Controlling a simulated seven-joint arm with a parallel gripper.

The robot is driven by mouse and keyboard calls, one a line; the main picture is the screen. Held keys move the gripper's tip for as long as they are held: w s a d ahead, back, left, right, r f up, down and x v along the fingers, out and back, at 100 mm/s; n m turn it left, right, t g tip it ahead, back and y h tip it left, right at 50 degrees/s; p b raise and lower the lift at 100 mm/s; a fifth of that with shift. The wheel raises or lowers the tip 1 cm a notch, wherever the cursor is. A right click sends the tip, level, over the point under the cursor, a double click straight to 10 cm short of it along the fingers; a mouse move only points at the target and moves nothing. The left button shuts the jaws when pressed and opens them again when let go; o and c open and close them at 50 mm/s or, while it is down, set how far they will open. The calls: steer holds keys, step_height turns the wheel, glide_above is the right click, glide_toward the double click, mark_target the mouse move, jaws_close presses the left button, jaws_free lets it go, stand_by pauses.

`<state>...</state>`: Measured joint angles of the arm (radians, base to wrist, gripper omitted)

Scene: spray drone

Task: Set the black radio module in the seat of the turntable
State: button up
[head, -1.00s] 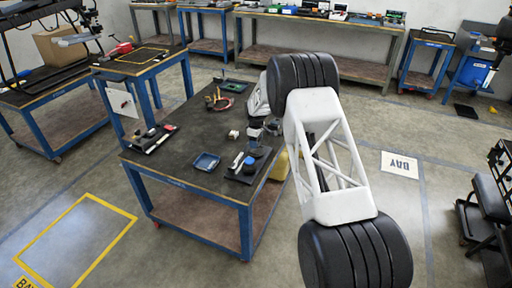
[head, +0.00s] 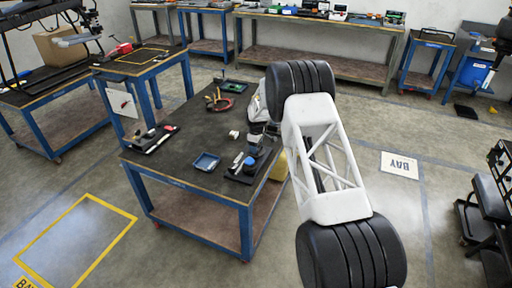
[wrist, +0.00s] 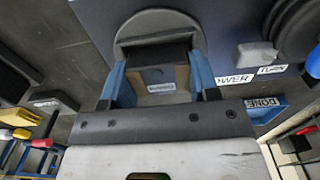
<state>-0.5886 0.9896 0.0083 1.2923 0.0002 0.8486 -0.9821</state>
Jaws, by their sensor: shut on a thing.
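My gripper (wrist: 160,84) has blue fingers and is shut on the black radio module (wrist: 157,56), a dark block with a small pale label, in the wrist view. The module lies over the grey round turntable (wrist: 160,20), whose rim shows beyond it. I cannot tell whether the module touches the seat, as the module and fingers hide it. In the head view my gripper (head: 262,138) is small, above the near right part of the dark workbench, and the module cannot be made out there.
On the workbench (head: 185,150) are a blue tray (head: 206,162), a dark tool tray (head: 152,139) and a red-handled tool (head: 220,104). The bench's middle is mostly clear.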

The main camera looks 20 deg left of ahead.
steer(key=shift+s+d+f, duration=0.1)
steer(key=shift+f, duration=0.7)
steer(key=o, duration=0.8)
steer(key=shift+f, duration=0.25)
steer(key=shift+o, duration=0.6)
steer(key=shift+s+f, duration=0.15)
steer(key=shift+s, duration=0.05)
steer(key=shift+r, duration=0.6)
steer(key=shift+c, duration=0.4)
steer(key=shift+o, duration=0.4)
step_height(320, 180, up, 13)
steer(key=shift+w, duration=0.3)
